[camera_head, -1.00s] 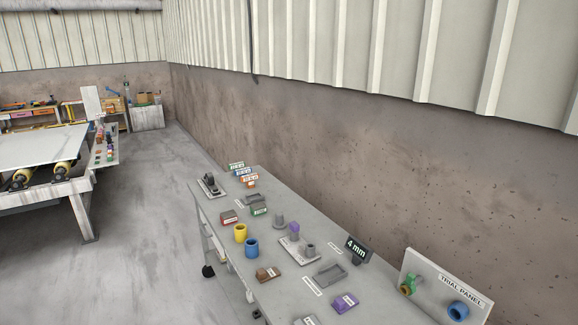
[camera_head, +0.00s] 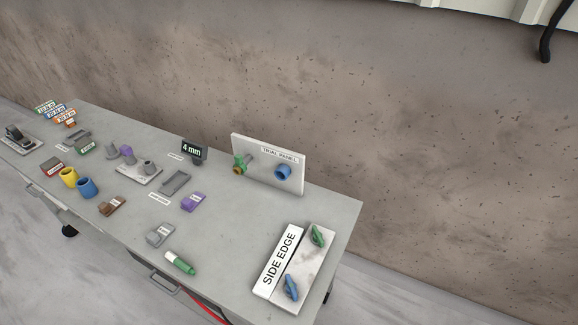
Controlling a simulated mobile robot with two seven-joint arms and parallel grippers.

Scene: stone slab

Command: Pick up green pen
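A green pen (camera_head: 180,263) with a white end lies on the grey table (camera_head: 218,255) near its front edge. It lies at a slant, the white end toward the upper left. It is apart from the grey block above it and from the side edge board to its right. Neither of my grippers shows in the head view.
A white board marked SIDE EDGE (camera_head: 277,262) lies right of the pen, beside a stone slab (camera_head: 318,250) carrying a green and a blue piece. A grey block (camera_head: 160,235), purple block (camera_head: 193,202), brown block (camera_head: 112,205) and upright trial panel (camera_head: 268,164) stand farther back.

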